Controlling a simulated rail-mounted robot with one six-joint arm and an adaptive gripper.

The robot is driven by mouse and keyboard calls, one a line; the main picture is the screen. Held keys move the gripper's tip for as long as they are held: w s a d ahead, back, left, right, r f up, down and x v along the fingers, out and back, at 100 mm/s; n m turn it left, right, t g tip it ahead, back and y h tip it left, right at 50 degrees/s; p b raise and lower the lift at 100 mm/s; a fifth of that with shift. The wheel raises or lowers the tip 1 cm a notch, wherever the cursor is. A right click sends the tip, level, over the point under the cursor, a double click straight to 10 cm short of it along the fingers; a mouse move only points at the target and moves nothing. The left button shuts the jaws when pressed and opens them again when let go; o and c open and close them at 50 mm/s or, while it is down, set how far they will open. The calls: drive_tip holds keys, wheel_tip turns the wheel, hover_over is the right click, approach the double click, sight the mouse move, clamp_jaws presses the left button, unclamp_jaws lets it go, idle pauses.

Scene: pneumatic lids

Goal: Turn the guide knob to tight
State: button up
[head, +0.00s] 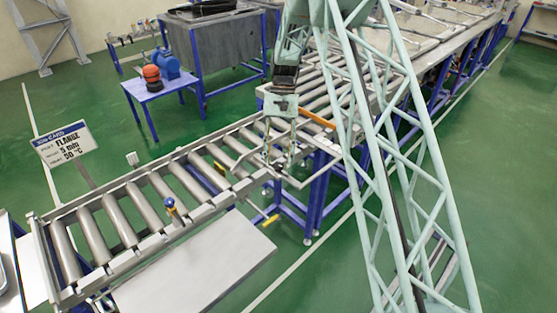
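My gripper (278,158) hangs over the right end of the near roller conveyor (95,266), close to a thin bent rail (306,184). Its fingers are small here and overlap the conveyor frame, so I cannot tell how far they are open or whether they touch anything. A small blue-and-yellow knob (170,204) stands upright on the conveyor's front side, left of my gripper. A yellow handle (266,220) sticks out below the front side, below my gripper. I cannot tell which of these is the guide knob, and no tight mark is readable.
A grey flat plate (195,280) lies in front of the conveyor. A sign card (65,143) stands behind it at the left. A blue table (160,86) holds an orange-and-blue pump, beside a grey tank (215,50). My lattice column fills the right foreground. Green floor is open at the right.

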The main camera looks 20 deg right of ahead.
drive_tip(key=v, duration=1.1)
drive_tip(key=shift+r, duration=0.25)
drive_tip(key=shift+w, duration=0.1)
drive_tip(key=s+a+r+n+t+h+b, duration=0.15)
drive_tip(key=s+r+t+b, duration=0.35)
drive_tip(key=s+r, duration=1.7)
drive_tip(key=s+f+n+t+b, duration=0.1)
drive_tip(key=s+f+b, duration=0.2)
drive_tip(key=s, duration=1.3)
drive_tip(key=s+a+f+n+t+b, duration=0.1)
drive_tip(key=s+f+t+b, duration=0.1)
drive_tip(key=s, duration=1.4)
drive_tip(key=shift+s+f+n+t+b, duration=0.2)
drive_tip(key=shift+f+n+t+b, duration=0.15)
drive_tip(key=shift+f+b, duration=0.15)
drive_tip(key=shift+r+h, duration=0.1)
drive_tip(key=shift+h, duration=0.15)
